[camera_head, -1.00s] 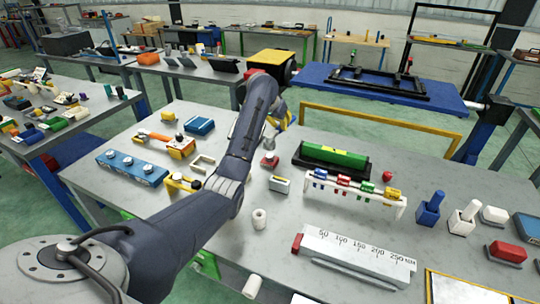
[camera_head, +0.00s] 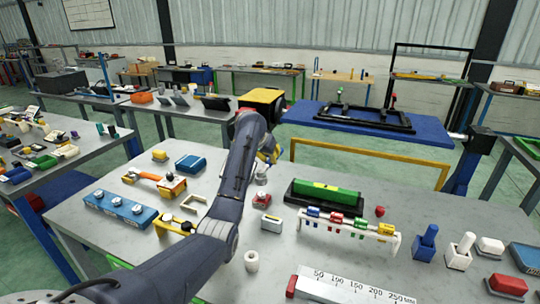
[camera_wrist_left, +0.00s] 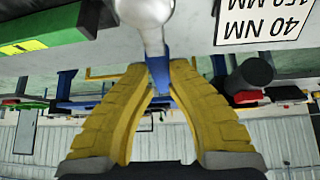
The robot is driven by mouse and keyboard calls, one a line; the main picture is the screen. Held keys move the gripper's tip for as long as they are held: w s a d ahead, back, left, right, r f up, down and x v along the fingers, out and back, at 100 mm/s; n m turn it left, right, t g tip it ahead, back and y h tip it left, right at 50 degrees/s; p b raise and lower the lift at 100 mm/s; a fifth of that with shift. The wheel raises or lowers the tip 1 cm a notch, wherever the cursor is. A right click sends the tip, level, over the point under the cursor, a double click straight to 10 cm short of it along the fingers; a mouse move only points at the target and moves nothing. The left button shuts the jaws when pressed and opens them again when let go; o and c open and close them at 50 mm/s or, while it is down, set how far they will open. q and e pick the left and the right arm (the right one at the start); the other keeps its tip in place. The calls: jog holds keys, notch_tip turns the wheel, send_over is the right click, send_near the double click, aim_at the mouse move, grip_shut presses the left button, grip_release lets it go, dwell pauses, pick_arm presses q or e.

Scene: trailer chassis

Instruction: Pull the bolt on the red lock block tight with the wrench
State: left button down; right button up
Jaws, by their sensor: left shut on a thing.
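My left gripper (camera_head: 269,154) has yellow fingers and is above the table, just behind the red lock block. In the left wrist view its fingers (camera_wrist_left: 157,72) are shut on the wrench (camera_wrist_left: 158,70), which shows a blue part between them and a silver rounded end beyond. The small red lock block (camera_head: 261,199) stands on the table, left of the green block. A silver part shows just above it. Whether the wrench touches the bolt I cannot tell. My right gripper is out of view.
A green block (camera_head: 328,194) in a black tray is to the right, with a white rack (camera_head: 350,229) of coloured pieces in front. A small grey block (camera_head: 270,224) and a white ring (camera_head: 251,261) stand nearer. A blue strip (camera_head: 120,208) lies left.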

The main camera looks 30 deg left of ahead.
aim_at(270, 167)
pick_arm(q)
jog(key=shift+f, duration=2.35)
jog(key=shift+f, duration=0.8)
dwell(0.5)
jog(key=c, duration=1.8)
grip_release()
jog(key=shift+c, duration=0.2)
grip_shut()
